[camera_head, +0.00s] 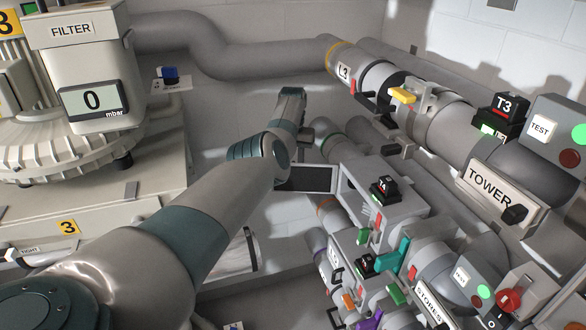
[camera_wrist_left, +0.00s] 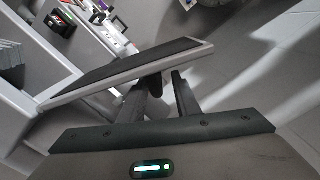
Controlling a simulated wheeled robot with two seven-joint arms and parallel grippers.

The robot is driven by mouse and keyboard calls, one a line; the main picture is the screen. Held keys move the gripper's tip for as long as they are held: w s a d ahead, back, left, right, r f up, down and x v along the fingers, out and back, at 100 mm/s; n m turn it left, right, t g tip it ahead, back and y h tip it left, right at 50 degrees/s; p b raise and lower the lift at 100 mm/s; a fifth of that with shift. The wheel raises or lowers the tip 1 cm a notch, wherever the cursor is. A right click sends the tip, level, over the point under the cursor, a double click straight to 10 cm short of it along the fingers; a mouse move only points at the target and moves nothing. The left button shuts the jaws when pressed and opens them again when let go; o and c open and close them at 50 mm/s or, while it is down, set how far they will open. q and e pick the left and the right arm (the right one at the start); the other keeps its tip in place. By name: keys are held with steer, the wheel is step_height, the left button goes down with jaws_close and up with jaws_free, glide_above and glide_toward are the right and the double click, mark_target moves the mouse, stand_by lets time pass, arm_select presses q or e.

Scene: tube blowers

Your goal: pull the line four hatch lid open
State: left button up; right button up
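The hatch lid (camera_head: 306,178) is a flat panel with a dark inner face and light rim, beside the grey box marked T4 (camera_head: 383,190). It stands swung out from the box. In the left wrist view the lid (camera_wrist_left: 125,70) slants across the middle, with a dark handle (camera_wrist_left: 152,86) below its edge. My left gripper (camera_wrist_left: 158,84) has its fingers apart, one on each side of this handle. A gap shows on the right finger's side; contact on the other side is unclear. In the head view my arm mostly hides the gripper. My right gripper is not in view.
The large pipe marked L3 (camera_head: 375,82) and the TOWER plate (camera_head: 490,186) lie above right of the box. Coloured levers and a red knob (camera_head: 509,299) crowd the lower right. The filter unit (camera_head: 85,80) stands at left. Open floor shows at right in the wrist view.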

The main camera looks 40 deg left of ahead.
arm_select(q)
steer(key=shift+w+d, duration=0.1)
steer(key=shift+r, duration=0.55)
step_height(320, 180, up, 16)
steer(key=b, duration=0.4)
steer(key=shift+r, duration=0.15)
